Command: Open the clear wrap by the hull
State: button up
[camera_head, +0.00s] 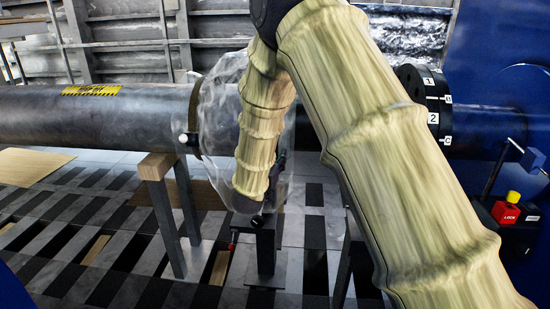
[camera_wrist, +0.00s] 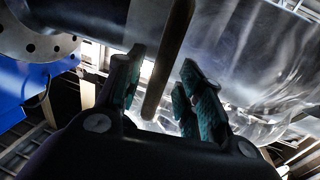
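The clear wrap (camera_head: 216,110) is a crumpled, see-through cover around the large grey shaft (camera_head: 130,122) in the head view. Its right part is hidden behind my arm. In the wrist view, glossy clear wrap (camera_wrist: 262,60) fills the upper right. My gripper (camera_wrist: 160,66) has its dark green-padded fingers apart. A long brown bar-like strip (camera_wrist: 172,50) runs down between the fingers, with visible gaps on both sides. I cannot tell whether the strip belongs to the wrap. My gripper is mostly hidden in the head view.
A stand with a wooden top (camera_head: 157,166) is under the shaft. A black numbered ring (camera_head: 425,100) is on the shaft at the right. A red and yellow lock box (camera_head: 507,209) stands at the far right. A flange with holes (camera_wrist: 40,42) shows in the wrist view. The floor is slatted.

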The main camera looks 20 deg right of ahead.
jog(key=v, duration=1.1)
jog(key=shift+s+f, duration=0.1)
jog(key=s+d+f+n+g+y+p, duration=0.1)
jog(key=s+f+n+g+y, duration=0.1)
jog(key=s+f, duration=0.5)
jog(key=s+f+n+g+y+p, duration=0.1)
jog(key=s+f+g+y, duration=0.15)
jog(key=f, duration=0.85)
jog(key=s+d+f+n+g+y+p, duration=0.1)
jog(key=s+f+n+y+p, duration=0.3)
jog(key=f, duration=0.6)
jog(key=s+f+g, duration=0.3)
jog(key=s+f, duration=0.1)
jog(key=s, duration=0.7)
jog(key=s+f+g+y, duration=0.1)
jog(key=s+f+g, duration=0.2)
jog(key=s, duration=0.7)
jog(key=s+f+g+y, duration=0.1)
jog(key=s+f+g, duration=0.2)
jog(key=s, duration=0.8)
jog(key=shift+s+f+p, duration=0.3)
jog(key=shift+f, duration=0.55)
jog(key=shift+c, duration=0.3)
